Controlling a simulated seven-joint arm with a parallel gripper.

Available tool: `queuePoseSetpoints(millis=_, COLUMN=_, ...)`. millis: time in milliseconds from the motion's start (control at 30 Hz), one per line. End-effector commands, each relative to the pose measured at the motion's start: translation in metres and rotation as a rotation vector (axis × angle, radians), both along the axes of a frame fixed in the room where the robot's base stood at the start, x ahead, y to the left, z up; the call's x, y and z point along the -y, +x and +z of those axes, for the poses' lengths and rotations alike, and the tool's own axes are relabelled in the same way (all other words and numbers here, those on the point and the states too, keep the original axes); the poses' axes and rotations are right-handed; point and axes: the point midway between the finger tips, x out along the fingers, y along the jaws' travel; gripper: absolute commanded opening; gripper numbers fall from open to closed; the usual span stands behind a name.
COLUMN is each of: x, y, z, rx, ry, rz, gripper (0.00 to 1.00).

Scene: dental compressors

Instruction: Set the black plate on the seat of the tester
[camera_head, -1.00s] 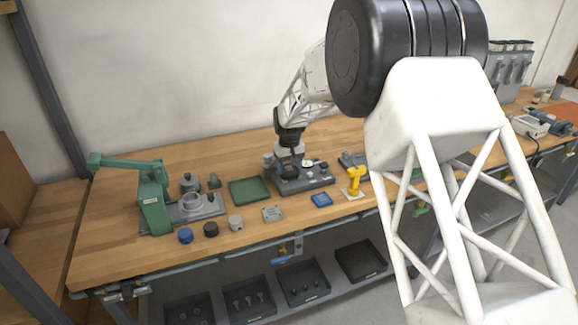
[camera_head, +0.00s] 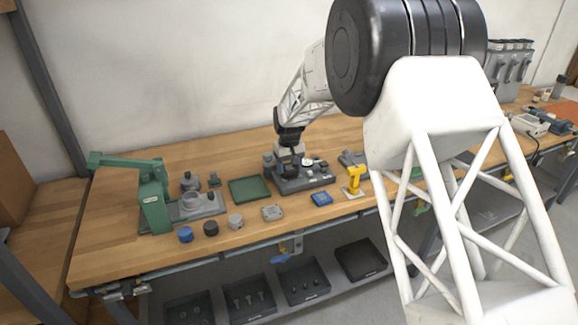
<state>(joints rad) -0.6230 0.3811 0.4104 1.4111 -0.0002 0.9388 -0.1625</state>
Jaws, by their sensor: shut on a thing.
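My gripper (camera_head: 288,158) is at the end of the white arm, at the back middle of the bench. It points down over the left part of a dark grey fixture with a round dial (camera_head: 307,162), which looks like the tester (camera_head: 318,180). My gripper is shut on a dark thing, likely the black plate, but the dark fingers and the thing blend together at this size. I cannot tell whether the plate touches the seat, and the seat itself is hidden behind the gripper.
A green tray (camera_head: 250,189) lies empty left of the tester. A green press (camera_head: 152,195) stands at the left.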

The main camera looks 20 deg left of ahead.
Motion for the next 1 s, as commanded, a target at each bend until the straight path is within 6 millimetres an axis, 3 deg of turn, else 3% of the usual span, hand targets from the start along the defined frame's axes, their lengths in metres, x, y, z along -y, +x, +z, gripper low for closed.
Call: queuePoseSetpoints(millis=1000, x=-0.0001, y=0.0001, z=-0.0083, rx=0.0, ry=0.0, rz=0.0, gripper=0.32)
